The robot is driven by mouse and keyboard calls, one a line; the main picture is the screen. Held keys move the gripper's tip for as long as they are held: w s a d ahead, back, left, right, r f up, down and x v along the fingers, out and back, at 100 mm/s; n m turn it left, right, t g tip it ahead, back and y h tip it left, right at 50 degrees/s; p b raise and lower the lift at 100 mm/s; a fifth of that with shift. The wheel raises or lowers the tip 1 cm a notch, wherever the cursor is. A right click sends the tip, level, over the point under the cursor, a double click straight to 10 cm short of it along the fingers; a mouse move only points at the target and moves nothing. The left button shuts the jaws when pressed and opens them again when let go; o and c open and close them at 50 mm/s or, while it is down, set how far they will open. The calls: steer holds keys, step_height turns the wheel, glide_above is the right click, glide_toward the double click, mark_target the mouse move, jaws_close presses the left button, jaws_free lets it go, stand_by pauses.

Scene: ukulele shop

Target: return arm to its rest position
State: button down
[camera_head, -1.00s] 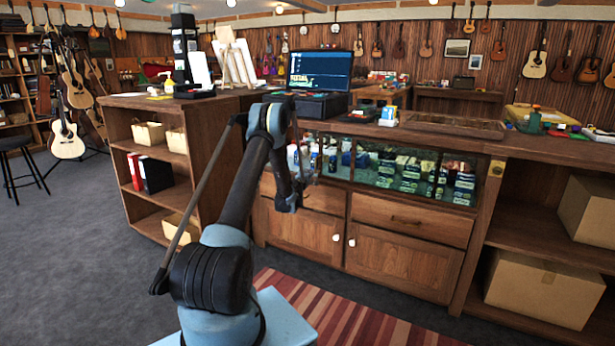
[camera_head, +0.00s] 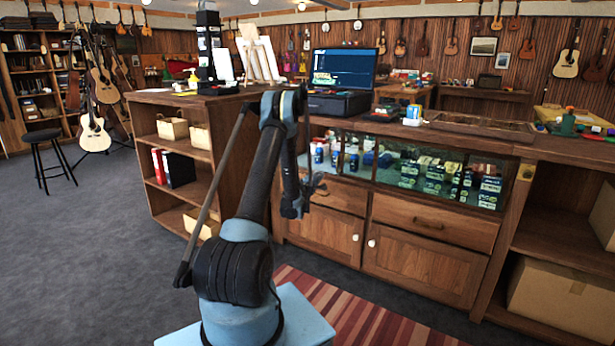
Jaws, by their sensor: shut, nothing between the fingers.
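My arm (camera_head: 257,180) rises from my light blue base at the bottom middle, bends at a high elbow and folds down toward the counter side. My gripper (camera_head: 316,186) is at the arm's lower end, small and dark, seen from the side in front of the wooden cabinet's drawers. It is shut with nothing in it. Its fingertips are small and partly lost against the dark background. I cannot tell whether it is clear of the cabinet front by much.
A glass-fronted display (camera_head: 425,172) with several small packages lies behind and right of my gripper. Open shelves (camera_head: 180,203) with binders stand left. A striped rug (camera_head: 355,312) lies in front. Grey floor (camera_head: 80,260) at left is free.

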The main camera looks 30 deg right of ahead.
steer(key=shift+s+a, duration=0.1)
steer(key=a+r+m+g, duration=0.2)
steer(key=a+r+m, duration=0.2)
steer(key=a+r, duration=0.9)
steer(key=s+a+r+m+g+y, duration=0.15)
steer(key=s+a+r+y, duration=0.35)
steer(key=a, duration=0.6)
steer(key=s+a+r+m+g+y, duration=0.15)
steer(key=s+a+r, duration=0.25)
steer(key=s+a, duration=0.5)
steer(key=s+a+f+g+y, duration=0.1)
steer(key=s+a+f+y, duration=0.2)
steer(key=s+a, duration=0.6)
steer(key=s+a+f+n+g+y, duration=0.1)
steer(key=s+a+f+y, duration=0.2)
steer(key=s+a, duration=0.7)
steer(key=s+a+f+y, duration=0.3)
steer(key=s+a+f, duration=0.4)
steer(key=a, duration=0.7)
steer(key=shift+s+n+g, duration=0.4)
steer(key=shift+s, duration=0.85)
steer(key=shift+a, duration=0.1)
